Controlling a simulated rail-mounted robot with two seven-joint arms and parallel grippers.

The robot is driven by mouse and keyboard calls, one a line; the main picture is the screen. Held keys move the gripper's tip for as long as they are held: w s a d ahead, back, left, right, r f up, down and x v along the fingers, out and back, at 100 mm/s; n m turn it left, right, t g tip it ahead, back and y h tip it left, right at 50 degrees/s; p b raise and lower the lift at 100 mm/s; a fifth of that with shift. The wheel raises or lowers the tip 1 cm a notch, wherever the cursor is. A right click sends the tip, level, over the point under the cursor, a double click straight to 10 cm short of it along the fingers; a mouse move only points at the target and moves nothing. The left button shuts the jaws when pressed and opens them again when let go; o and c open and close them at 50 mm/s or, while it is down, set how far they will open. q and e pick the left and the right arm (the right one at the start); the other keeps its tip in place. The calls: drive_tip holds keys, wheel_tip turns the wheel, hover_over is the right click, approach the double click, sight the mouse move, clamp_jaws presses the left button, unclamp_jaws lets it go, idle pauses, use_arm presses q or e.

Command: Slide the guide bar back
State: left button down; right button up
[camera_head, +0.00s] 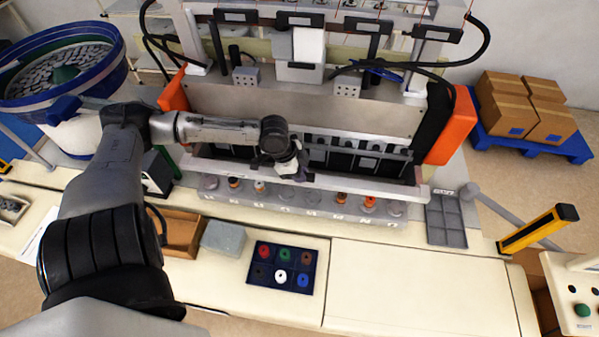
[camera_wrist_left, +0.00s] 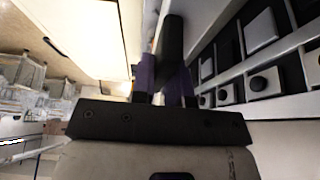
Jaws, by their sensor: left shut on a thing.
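The pale guide bar (camera_head: 365,187) runs across the front of the feeder machine, below a row of dark blocks. My left gripper (camera_head: 296,172) is at the middle of the bar, pointing down. In the left wrist view, its two fingers (camera_wrist_left: 166,90) are shut around a dark, round handle (camera_wrist_left: 172,45), which seems to belong to the bar. A pale rail (camera_wrist_left: 205,35) runs alongside the handle there. The wrist hides the handle in the head view. My right gripper is not in view.
Several small parts stand in a row on a ledge (camera_head: 325,203) before the bar. A dark tray of coloured parts (camera_head: 281,283), a grey box (camera_head: 223,237) and a brown bin (camera_head: 183,232) are on the bench. The bench's right part (camera_head: 420,285) is clear. Orange end blocks (camera_head: 455,125) flank the machine.

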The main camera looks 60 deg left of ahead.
use_arm(q)
drive_tip(key=shift+w+a, duration=0.1)
drive_tip(key=w+a+b, duration=0.2)
drive_tip(key=w+a, duration=0.3)
drive_tip(key=a, duration=0.2)
drive_tip(key=shift+w+a+f, duration=0.15)
drive_tip(key=c, duration=1.2)
unclamp_jaws()
drive_tip(key=shift+w+a, duration=0.1)
drive_tip(key=shift+w, duration=0.05)
drive_tip(key=shift+o, duration=0.4)
drive_tip(key=shift+r, duration=0.25)
